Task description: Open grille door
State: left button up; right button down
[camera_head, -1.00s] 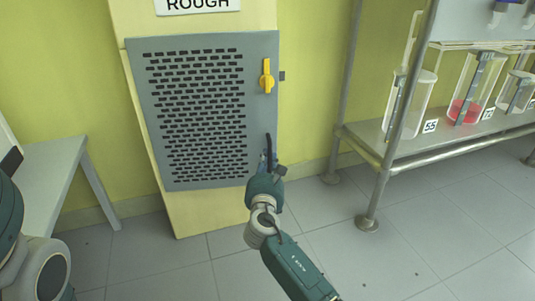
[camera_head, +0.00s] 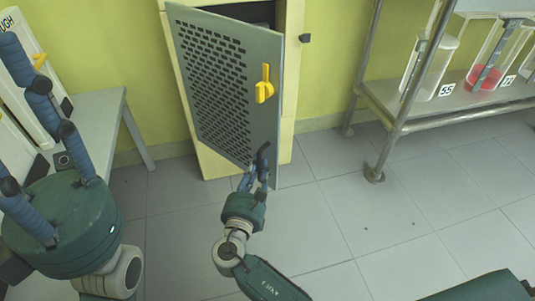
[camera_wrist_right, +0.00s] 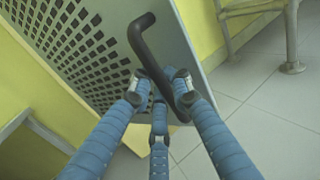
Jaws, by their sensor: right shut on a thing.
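The grey grille door (camera_head: 218,88) stands partly open on the yellow cabinet (camera_head: 292,125), swung out on its left side hinge. A dark gap shows behind its top edge. A yellow latch knob (camera_head: 264,85) sits on its right part. My right gripper (camera_head: 257,172) is shut on the black handle (camera_head: 263,155) near the door's lower right corner. In the right wrist view its blue fingers (camera_wrist_right: 163,88) close around the lower part of the black bar handle (camera_wrist_right: 142,45). My left gripper (camera_head: 60,120) is at the left with its blue fingers spread, away from the door.
A metal rack (camera_head: 413,110) with glass vessels (camera_head: 429,68) stands on the right. A grey table (camera_head: 100,112) stands left of the cabinet. The tiled floor (camera_head: 340,215) in front of the door is clear apart from my arm.

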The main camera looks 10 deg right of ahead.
jog(key=shift+s+a+f, duration=0.15)
jog(key=shift+s+a, duration=0.25)
jog(key=shift+s, duration=0.05)
jog(key=c, duration=1.7)
grip_release()
jog(key=shift+s, duration=0.1)
jog(key=v, duration=1.2)
jog(key=shift+a, duration=0.1)
jog(key=shift+c, duration=0.3)
